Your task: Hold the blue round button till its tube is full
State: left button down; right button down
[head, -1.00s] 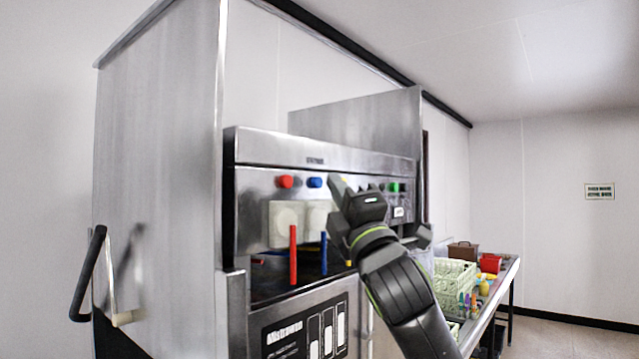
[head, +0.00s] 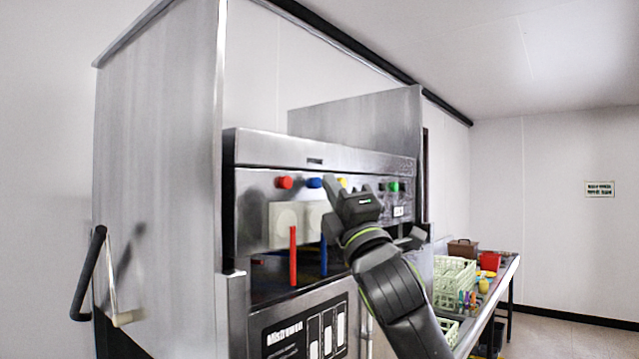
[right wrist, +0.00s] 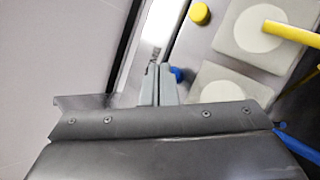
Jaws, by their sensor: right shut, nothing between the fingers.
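The blue round button (head: 314,183) is on the upper front panel of the steel machine, between a red and a yellow button. A blue tube (head: 323,256) stands upright below it, partly hidden by my arm; its fill level cannot be made out. My right gripper (head: 328,182) is shut and empty, its fingertips just right of the blue button. In the right wrist view the shut fingertips (right wrist: 158,80) lie close beside the blue button (right wrist: 177,74), which they partly hide. I cannot tell whether they touch it. My left gripper is not in view.
A red button (head: 284,182), a yellow button (head: 341,182) and a green button (head: 393,187) share the panel. A red tube (head: 293,256) stands left of the blue one. A table with a pale green crate (head: 452,275) is at right.

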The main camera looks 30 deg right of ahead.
jog(key=shift+w+a, duration=0.1)
jog(key=shift+w, duration=0.3)
dwell(0.3)
jog(key=shift+s, duration=0.15)
jog(key=shift+s+d, duration=0.25)
jog(key=shift+s, duration=0.4)
jog(key=s, duration=0.1)
jog(key=s+d+b, duration=0.1)
jog(key=s, duration=0.1)
jog(key=s+d, duration=0.1)
jog(key=shift+s, duration=0.3)
